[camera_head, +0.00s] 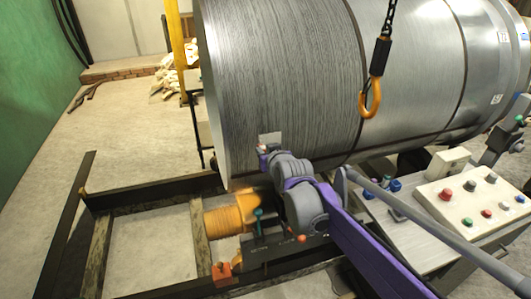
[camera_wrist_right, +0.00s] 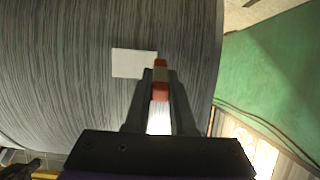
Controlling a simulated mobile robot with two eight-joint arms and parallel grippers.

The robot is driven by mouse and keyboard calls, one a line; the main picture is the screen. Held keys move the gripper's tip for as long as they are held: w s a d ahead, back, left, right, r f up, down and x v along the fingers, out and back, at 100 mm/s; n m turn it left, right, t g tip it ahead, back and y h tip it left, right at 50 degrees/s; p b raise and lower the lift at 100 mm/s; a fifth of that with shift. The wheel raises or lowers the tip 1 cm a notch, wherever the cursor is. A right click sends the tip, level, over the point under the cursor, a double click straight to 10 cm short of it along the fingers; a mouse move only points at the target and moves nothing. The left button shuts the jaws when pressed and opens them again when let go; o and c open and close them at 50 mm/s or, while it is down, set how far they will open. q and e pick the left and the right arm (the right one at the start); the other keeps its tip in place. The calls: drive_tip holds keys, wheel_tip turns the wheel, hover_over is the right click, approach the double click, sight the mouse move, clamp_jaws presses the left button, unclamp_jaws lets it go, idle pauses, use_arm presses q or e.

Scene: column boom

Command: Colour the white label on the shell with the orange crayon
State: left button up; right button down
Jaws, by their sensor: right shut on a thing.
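The shell is a large grey metal drum (camera_head: 285,75) with a finely streaked surface. The white label (camera_head: 271,137) is a small rectangle low on its side; it shows plain white in the right wrist view (camera_wrist_right: 130,63). My right gripper (camera_head: 263,151) is at the label's lower edge in the head view. In the right wrist view it is shut on the orange crayon (camera_wrist_right: 160,92), which has a pale band. The crayon's tip overlaps the label's right edge; I cannot tell whether it touches. My left gripper is not in view.
An orange hook (camera_head: 371,98) hangs in front of the drum. A control panel (camera_head: 470,192) with coloured buttons stands at the right. An orange motor-like part (camera_head: 228,216) and a dark frame (camera_head: 150,194) lie below the drum. Open floor (camera_head: 130,125) is at the left.

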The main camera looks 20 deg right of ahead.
drive_tip(key=shift+w, duration=0.95)
idle(0.4)
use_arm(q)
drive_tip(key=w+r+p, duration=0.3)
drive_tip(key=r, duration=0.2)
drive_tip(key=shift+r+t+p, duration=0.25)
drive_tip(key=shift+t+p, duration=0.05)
use_arm(e)
drive_tip(key=d, duration=0.8)
drive_tip(key=shift+d, duration=0.3)
